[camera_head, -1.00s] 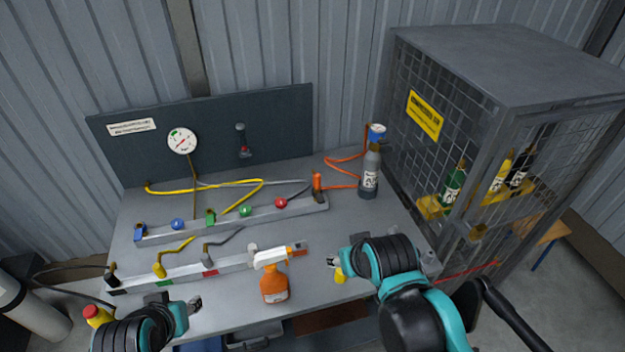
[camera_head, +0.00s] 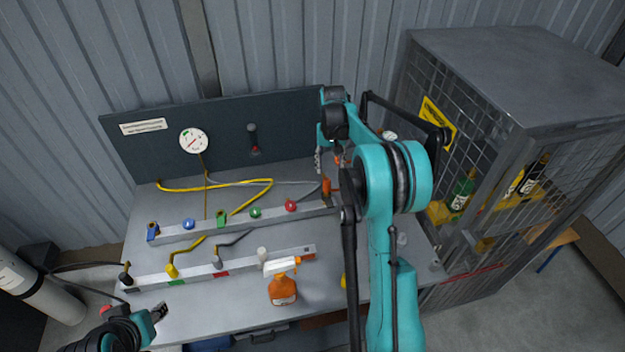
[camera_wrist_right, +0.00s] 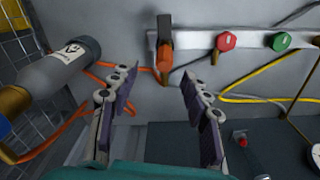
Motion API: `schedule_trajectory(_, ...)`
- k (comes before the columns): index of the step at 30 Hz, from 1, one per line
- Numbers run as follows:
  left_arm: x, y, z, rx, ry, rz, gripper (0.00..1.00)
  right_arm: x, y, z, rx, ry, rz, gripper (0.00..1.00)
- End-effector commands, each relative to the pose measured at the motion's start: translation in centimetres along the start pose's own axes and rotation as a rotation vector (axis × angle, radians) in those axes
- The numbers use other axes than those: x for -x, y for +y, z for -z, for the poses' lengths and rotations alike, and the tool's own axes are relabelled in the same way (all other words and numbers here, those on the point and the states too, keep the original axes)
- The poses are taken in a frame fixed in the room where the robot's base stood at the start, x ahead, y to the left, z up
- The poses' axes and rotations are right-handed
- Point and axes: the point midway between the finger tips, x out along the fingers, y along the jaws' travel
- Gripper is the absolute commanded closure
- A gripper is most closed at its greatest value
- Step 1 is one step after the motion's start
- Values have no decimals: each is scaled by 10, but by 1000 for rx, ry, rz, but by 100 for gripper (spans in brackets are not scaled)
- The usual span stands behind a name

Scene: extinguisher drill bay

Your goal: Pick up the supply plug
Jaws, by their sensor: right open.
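The orange plug (camera_head: 327,187), the likely supply plug, stands at the right end of the back rail (camera_head: 240,225). In the right wrist view the plug (camera_wrist_right: 166,52) shows with an orange hose (camera_wrist_right: 130,68) leading off beside it. My right gripper (camera_head: 330,160) is open and empty above the bench, just behind the plug in the head view. In the right wrist view the plug is beyond the open fingertips (camera_wrist_right: 156,78), roughly between them, without visible contact. My left gripper (camera_head: 159,312) is at the bench's front left, away from the plug; its opening is unclear.
A grey bottle (camera_wrist_right: 60,66) lies close to the fingers' left in the wrist view. A red knob (camera_head: 290,205) and green knob (camera_head: 256,212) sit along the rail. An orange spray bottle (camera_head: 283,290) stands in front. A mesh cage (camera_head: 500,75) borders the right.

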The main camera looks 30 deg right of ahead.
Motion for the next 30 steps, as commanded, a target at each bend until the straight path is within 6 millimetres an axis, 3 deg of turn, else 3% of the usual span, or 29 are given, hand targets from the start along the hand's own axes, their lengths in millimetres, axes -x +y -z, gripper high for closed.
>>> schedule_trajectory(5, 2, 0, 1, 0, 0, 0, 60, -17, 8, 10, -21, -26, -5, 53)
schedule_trajectory(16, -7, 0, -5, 0, 0, 0, 60, -55, 3, 8, -20, -26, -5, 53)
schedule_trajectory(22, -15, 0, -11, 0, 0, 0, 60, -86, -1, 6, -20, -26, -5, 53)
schedule_trajectory(30, -15, 0, -10, 0, 0, 0, 60, -92, -1, 6, -20, -25, -5, 53)
